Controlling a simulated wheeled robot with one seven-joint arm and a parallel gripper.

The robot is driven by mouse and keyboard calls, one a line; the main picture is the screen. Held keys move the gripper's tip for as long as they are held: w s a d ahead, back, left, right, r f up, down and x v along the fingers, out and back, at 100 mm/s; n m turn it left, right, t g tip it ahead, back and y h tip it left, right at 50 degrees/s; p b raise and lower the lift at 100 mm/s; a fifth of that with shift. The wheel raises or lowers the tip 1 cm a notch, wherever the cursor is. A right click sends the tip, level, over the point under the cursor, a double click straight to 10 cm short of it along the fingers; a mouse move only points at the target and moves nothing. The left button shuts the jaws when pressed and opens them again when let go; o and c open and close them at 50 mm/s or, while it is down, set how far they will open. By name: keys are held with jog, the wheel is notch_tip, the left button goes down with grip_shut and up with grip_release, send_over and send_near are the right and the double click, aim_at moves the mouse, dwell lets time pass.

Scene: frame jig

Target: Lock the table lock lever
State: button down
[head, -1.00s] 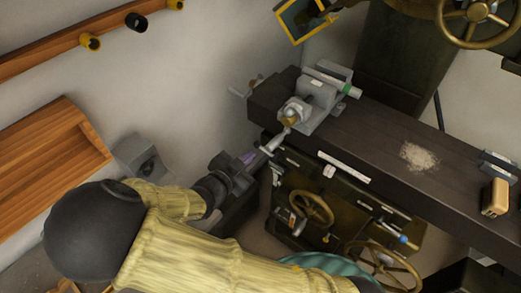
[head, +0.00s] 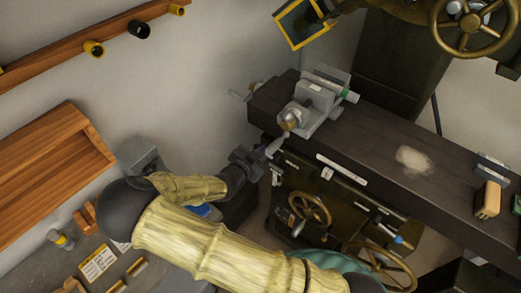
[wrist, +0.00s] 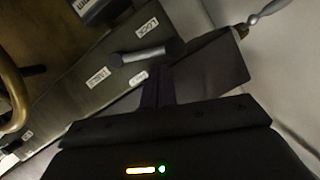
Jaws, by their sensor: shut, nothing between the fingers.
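The lock lever (wrist: 146,53) is a short grey bar with rounded ends on the dark front face of the machine, in the wrist view. One small white label (wrist: 146,28) sits above it and another (wrist: 97,77) lies to its lower left; their print is too small to read surely. My gripper (wrist: 158,78) is shut and empty, its dark fingertips just below the lever's right part. I cannot tell whether they touch it. In the head view my gripper (head: 266,156) is at the left end of the machine table (head: 375,150), near its front edge; the lever is hard to make out there.
A grey vise (head: 314,106) stands on the table, its handle (head: 280,141) sticking out close above my gripper. A brass handwheel (head: 310,208) is below the table. A workbench with tools (head: 95,245) is at lower left.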

jog(key=shift+f, duration=0.25)
jog(key=f+b, duration=0.1)
jog(key=w+a+f+b, duration=0.1)
jog(key=b, duration=0.1)
jog(key=shift+a, duration=0.2)
dwell(0.3)
jog(key=shift+s+r, duration=0.1)
